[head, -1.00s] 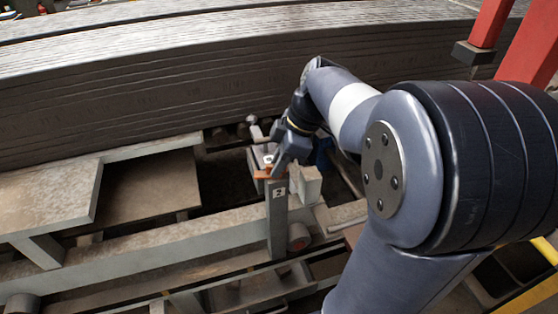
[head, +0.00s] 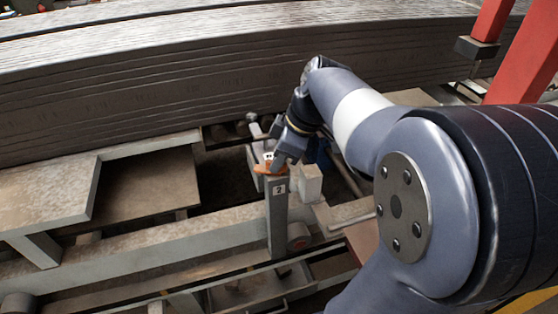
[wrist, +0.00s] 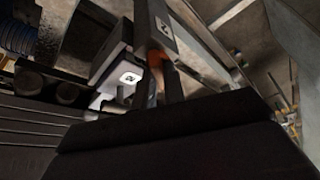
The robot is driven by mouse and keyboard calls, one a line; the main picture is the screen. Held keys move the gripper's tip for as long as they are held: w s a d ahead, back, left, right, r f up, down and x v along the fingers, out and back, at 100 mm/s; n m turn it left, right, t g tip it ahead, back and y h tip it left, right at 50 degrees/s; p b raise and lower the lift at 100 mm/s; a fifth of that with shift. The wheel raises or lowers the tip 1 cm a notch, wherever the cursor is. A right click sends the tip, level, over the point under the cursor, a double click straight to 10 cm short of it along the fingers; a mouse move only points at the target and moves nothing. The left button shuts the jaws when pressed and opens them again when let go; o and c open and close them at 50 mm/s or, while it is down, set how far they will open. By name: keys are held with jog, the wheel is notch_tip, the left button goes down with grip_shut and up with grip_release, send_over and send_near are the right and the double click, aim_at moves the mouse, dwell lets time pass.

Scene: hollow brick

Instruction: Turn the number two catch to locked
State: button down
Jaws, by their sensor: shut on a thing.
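The number two catch has an orange part (head: 266,170) on top of a grey upright post (head: 277,225). A plate marked 2 (head: 279,190) is on the post's front. My gripper (head: 279,158) is at the post's top, shut on the orange part and covering some of it. The wrist view shows the post (wrist: 143,22), its marked plate (wrist: 164,28) and a sliver of the orange part (wrist: 157,60). My dark gripper body fills the bottom of that view. I cannot read a locked or unlocked mark.
A long stack of grey-brown layered slabs (head: 150,105) runs behind the post. A metal beam (head: 150,240) crosses in front. A pale block (head: 310,182) stands just right of the post. A red frame (head: 525,60) rises at the right.

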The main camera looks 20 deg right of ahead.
jog(key=m+h, duration=0.1)
jog(key=m, duration=0.2)
jog(key=m+t+h+b, duration=0.1)
jog(key=m, duration=0.2)
jog(key=shift+s+a+t, duration=0.15)
jog(key=shift+a+t, duration=0.05)
jog(key=shift+t, duration=0.1)
jog(key=m+h, duration=0.1)
jog(key=m, duration=0.1)
jog(key=m+h, duration=0.1)
jog(key=m, duration=0.2)
jog(key=shift+a+m+t, duration=0.1)
jog(key=shift+m+t, duration=0.2)
jog(key=c, duration=1.5)
grip_release()
jog(key=shift+r, duration=0.1)
jog(key=v, duration=1)
jog(key=shift+s+r, duration=0.15)
jog(key=shift+r, duration=0.15)
